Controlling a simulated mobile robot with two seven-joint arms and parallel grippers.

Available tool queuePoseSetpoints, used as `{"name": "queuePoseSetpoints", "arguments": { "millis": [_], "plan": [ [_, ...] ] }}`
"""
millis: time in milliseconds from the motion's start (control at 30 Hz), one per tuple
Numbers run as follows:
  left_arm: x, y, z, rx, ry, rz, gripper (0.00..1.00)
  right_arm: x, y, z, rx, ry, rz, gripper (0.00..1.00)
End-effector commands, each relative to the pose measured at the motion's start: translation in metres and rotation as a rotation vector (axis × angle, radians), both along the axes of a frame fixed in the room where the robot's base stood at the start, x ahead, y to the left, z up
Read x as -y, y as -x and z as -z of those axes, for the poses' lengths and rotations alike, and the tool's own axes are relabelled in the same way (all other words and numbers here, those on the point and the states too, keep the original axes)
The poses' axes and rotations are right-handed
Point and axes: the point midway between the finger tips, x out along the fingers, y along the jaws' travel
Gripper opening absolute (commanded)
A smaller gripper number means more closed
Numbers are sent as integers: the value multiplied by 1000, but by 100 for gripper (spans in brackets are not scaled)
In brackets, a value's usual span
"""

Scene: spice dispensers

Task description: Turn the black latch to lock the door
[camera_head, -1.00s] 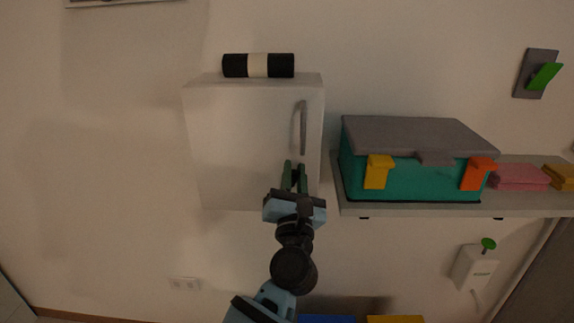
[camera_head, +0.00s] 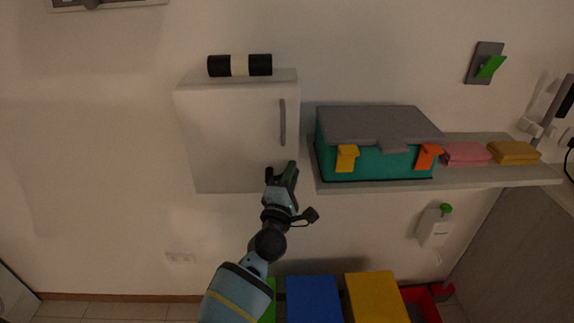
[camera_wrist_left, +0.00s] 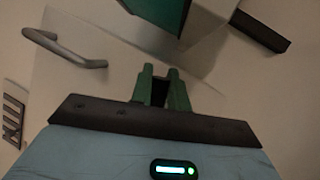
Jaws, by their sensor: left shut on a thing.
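The white cabinet door (camera_head: 228,135) hangs on the wall and looks closed. Its grey bar handle (camera_head: 283,122) is near the right edge; the handle also shows in the wrist view (camera_wrist_left: 65,50). My left gripper (camera_head: 281,171) is at the cabinet's lower right corner, below the handle. In the wrist view its green fingers (camera_wrist_left: 161,78) are close together around a small dark piece, the black latch (camera_wrist_left: 159,93). The fingers hide most of the latch, so its angle cannot be told. My right gripper is not in view.
A shelf (camera_head: 350,187) close to the right of the cabinet holds a teal box with a grey lid (camera_head: 380,125) and folded pink (camera_head: 466,154) and yellow cloths (camera_head: 514,153). A black and white roll (camera_head: 240,66) lies on the cabinet. Coloured bins (camera_head: 313,298) stand below.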

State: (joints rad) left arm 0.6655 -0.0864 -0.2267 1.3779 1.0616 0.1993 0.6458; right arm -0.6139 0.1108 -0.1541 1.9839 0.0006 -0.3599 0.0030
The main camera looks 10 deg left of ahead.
Motion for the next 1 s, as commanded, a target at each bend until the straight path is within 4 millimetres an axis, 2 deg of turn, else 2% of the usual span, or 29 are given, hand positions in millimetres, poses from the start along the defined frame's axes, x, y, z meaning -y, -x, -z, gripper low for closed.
{"name": "queuePoseSetpoints", "arguments": {
  "millis": [33,400,1000],
  "plan": [
    [0,-1,-6,-4,-38,0,0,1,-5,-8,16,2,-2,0],
    [2,-1,9,-64,-244,0,0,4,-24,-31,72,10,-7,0],
    [2,0,19,-88,-305,1,0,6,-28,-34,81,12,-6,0]
  ]
}}
